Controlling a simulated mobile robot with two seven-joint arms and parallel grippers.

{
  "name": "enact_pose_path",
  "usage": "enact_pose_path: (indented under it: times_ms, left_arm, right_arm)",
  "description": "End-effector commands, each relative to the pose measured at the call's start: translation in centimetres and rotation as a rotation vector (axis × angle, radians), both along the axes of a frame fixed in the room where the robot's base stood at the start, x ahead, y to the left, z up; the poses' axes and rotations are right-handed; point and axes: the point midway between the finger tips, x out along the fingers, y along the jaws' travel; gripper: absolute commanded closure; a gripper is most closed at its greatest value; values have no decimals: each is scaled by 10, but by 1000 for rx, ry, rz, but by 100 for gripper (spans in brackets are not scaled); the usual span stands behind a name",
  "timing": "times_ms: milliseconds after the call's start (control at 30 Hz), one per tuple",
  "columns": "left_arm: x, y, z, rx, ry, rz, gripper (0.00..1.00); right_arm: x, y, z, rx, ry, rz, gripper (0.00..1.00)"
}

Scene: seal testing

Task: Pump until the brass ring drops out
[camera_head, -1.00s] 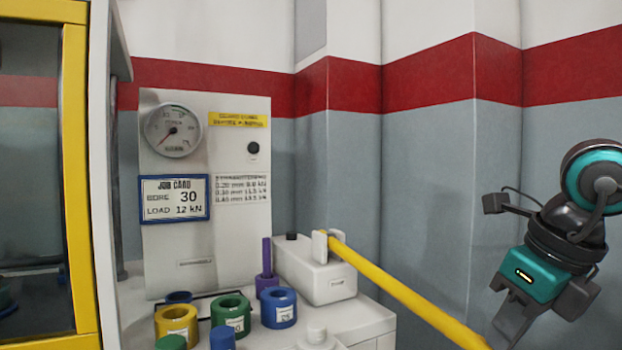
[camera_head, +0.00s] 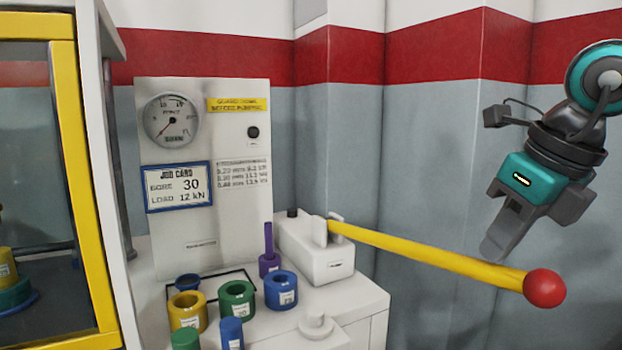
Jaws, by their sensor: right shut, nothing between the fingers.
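The pump (camera_head: 318,262) is a white block on the bench. Its yellow lever (camera_head: 430,252) slopes gently down to the right and ends in a red ball knob (camera_head: 545,288). My right gripper (camera_head: 496,248) is shut and empty, pointing down just above the lever's outer part, left of the knob; I cannot tell whether it touches. The gauge (camera_head: 171,121) stands on the white panel, its needle pointing lower left. Behind the yellow-framed guard (camera_head: 82,200) at left, a yellow piece (camera_head: 6,268) sits on a teal one (camera_head: 14,293), cut by the frame edge. I cannot pick out the brass ring.
Several collars stand on the bench: yellow (camera_head: 187,311), green (camera_head: 237,300) and blue (camera_head: 281,290). A purple piece with a rod (camera_head: 269,258) stands beside the pump. The job card (camera_head: 178,187) reads bore 30, load 12 kN.

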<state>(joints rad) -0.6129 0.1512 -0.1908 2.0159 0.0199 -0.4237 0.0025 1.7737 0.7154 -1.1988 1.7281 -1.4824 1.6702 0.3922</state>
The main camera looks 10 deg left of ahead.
Motion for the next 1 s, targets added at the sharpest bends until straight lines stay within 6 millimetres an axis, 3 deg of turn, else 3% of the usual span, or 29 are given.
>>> enact_pose_path:
  times_ms: [333,633,733,1000]
  left_arm:
    - [12,-16,-29,-28,-27,-26,0]
    - [11,-14,-82,-24,-16,-23,0]
    - [9,-14,-74,-23,-6,-23,0]
    - [10,-14,-84,-26,-15,-22,0]
  right_arm:
    - [-2,-2,-67,-1,2,0,100]
    - [-4,-3,-127,0,3,1,100]
    - [-4,-3,-116,0,2,-1,100]
    - [-5,-4,-133,-2,3,-1,100]
